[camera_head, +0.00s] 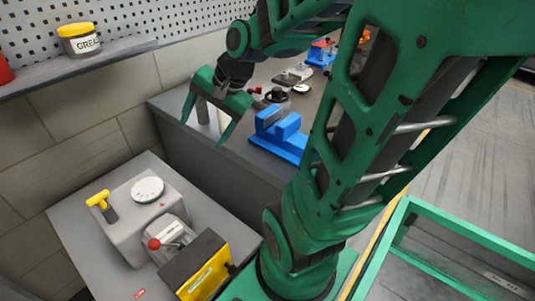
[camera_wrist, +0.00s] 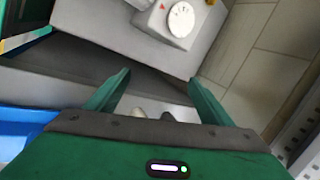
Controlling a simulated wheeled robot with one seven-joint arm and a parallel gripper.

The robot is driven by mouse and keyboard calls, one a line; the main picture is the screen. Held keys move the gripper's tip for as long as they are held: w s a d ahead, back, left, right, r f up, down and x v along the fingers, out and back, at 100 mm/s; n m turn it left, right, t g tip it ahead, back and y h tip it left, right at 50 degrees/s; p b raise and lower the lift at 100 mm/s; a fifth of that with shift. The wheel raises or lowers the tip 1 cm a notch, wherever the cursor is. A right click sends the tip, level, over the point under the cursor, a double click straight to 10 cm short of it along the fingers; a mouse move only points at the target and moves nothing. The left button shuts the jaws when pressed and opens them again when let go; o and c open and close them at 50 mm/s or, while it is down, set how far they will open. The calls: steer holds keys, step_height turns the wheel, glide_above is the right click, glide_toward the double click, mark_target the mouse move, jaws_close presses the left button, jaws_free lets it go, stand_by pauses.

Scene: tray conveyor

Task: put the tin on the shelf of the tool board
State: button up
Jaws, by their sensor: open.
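The tin (camera_head: 79,40), white with a yellow lid and the lettering "GREA", stands upright on the grey shelf (camera_head: 85,65) of the pegboard tool board (camera_head: 185,15) at the upper left of the head view. My gripper (camera_head: 202,135) is open, well to the right of the tin and apart from it, near the left end of the workbench. A pale grey cylinder (camera_head: 203,113) shows between its fingers in the head view; I cannot tell whether they touch it. In the wrist view my open gripper (camera_wrist: 158,92) has small pale shapes low between its fingers, mostly hidden. The tin is not in the wrist view.
A blue vise (camera_head: 279,138) stands on the workbench right of my gripper. A lower grey table (camera_head: 70,215) holds a box with a white dial (camera_head: 147,190) and a yellow-handled part. A red object (camera_head: 4,70) sits at the shelf's left end. The shelf is bare right of the tin.

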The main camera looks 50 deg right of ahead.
steer(key=s+d+f+n+g+h, duration=0.1)
steer(key=s+d+n+g, duration=0.1)
steer(key=s, duration=0.6)
steer(key=s+d+f+n+g+h, duration=0.1)
steer(key=s+d+f+n+g, duration=0.1)
steer(key=s+n, duration=0.3)
steer(key=s+d+g, duration=0.1)
steer(key=s, duration=0.3)
steer(key=shift+s+g, duration=0.2)
steer(key=shift+g, duration=0.2)
steer(key=shift+d, duration=0.1)
steer(key=shift+w+f, duration=0.3)
steer(key=shift+w, duration=0.35)
